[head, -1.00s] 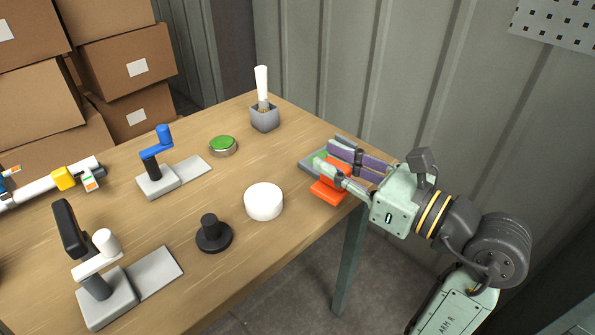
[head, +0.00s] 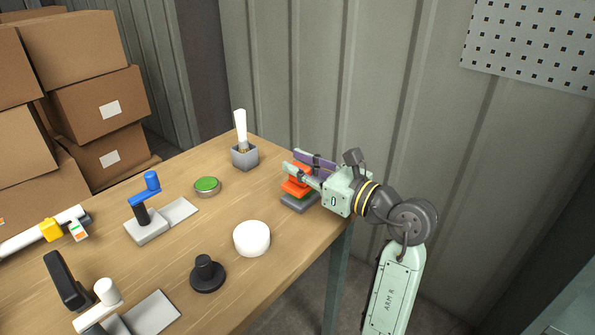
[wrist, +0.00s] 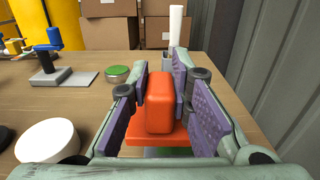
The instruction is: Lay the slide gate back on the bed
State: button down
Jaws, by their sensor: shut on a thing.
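The orange slide gate, with a rounded upright block as its handle, shows in the head view (head: 296,188) and in the wrist view (wrist: 158,105). My gripper (head: 305,167) is shut on the handle, with a purple pad on each side. The gate's flat plate lies below the pads. The grey bed (head: 299,204) is on the table near its right edge, directly under the gate in the head view. I cannot tell whether the plate touches the bed. My fingers hide part of the gate, and the gate hides most of the bed's top.
A white round puck (head: 251,238), a black knob (head: 207,273) and a green-topped button (head: 207,187) stand left on the table (head: 180,245). A grey cup (head: 244,156) with a white-handled brush is behind. A corrugated wall (head: 370,90) rises close beyond the right edge.

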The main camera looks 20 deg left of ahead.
jog(key=shift+w+a, duration=0.45)
jog(key=shift+w, duration=0.2)
jog(key=shift+f+p, duration=0.35)
jog(key=shift+f, duration=1.45)
jog(key=shift+f, duration=0.2)
jog(key=c, duration=1.5)
grip_release()
jog(key=shift+o, duration=0.2)
jog(key=shift+r, duration=0.2)
jog(key=b+v, duration=0.3)
jog(key=v, duration=0.9)
